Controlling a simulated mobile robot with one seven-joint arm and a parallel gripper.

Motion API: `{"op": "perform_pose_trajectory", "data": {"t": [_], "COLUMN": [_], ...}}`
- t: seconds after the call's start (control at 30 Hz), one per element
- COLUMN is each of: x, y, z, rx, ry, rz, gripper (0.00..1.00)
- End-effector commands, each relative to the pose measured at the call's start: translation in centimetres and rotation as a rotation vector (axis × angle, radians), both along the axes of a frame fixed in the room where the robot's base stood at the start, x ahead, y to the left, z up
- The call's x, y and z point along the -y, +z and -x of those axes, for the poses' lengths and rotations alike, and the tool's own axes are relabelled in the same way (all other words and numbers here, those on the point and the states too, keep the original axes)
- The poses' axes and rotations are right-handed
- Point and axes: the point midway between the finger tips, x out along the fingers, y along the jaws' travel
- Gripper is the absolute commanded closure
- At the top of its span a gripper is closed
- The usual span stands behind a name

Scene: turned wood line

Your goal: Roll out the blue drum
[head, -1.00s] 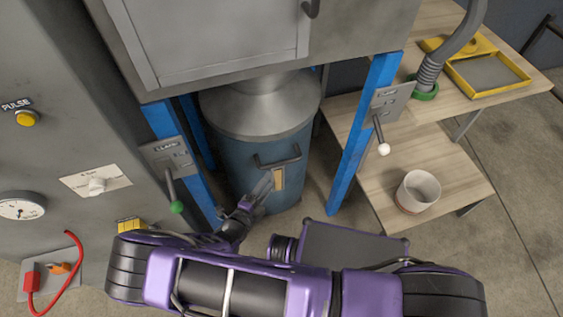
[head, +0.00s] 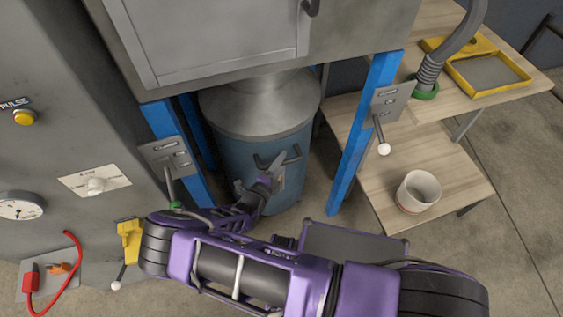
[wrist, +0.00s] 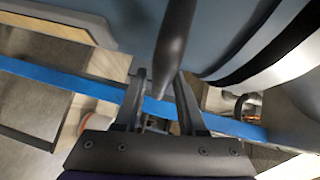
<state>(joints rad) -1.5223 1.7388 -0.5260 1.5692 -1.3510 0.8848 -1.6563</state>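The blue drum (head: 228,165) stands upright on the floor under a grey cabinet, between blue posts. It has a grey cone-shaped top (head: 262,105) and a dark bar handle (head: 291,155) on its front. My gripper (head: 267,165) is at the handle, in front of the drum, and hides part of it. In the wrist view the dark handle bar (wrist: 176,45) reaches down between my two fingers (wrist: 160,85). The fingers are apart, with a gap visible beside the bar. The bar is nearer the right finger; contact cannot be told.
A lever with a green knob (head: 175,205) is on the left post, close to my arm. A lever with a white knob (head: 384,149) is on the right post (head: 362,130). A wooden shelf with a white bucket (head: 419,192) stands at the right. Open floor lies farther right.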

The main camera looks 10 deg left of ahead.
Motion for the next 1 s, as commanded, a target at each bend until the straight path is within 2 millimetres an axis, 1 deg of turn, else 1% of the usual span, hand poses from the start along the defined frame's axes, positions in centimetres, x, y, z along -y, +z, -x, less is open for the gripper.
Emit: {"op": "perform_pose_trajectory", "data": {"t": [0.03,0.1,0.2,1.0], "x": [0.01,0.0,0.01,0.02], "y": [0.0,0.0,-0.01,-0.01], "z": [0.01,0.02,0.02,0.06], "rx": [0.0,0.0,0.0,0.0], "ry": [0.0,0.0,0.0,-0.001], "rz": [0.0,0.0,0.0,0.0], "gripper": [0.71,0.84,1.0,1.0]}}
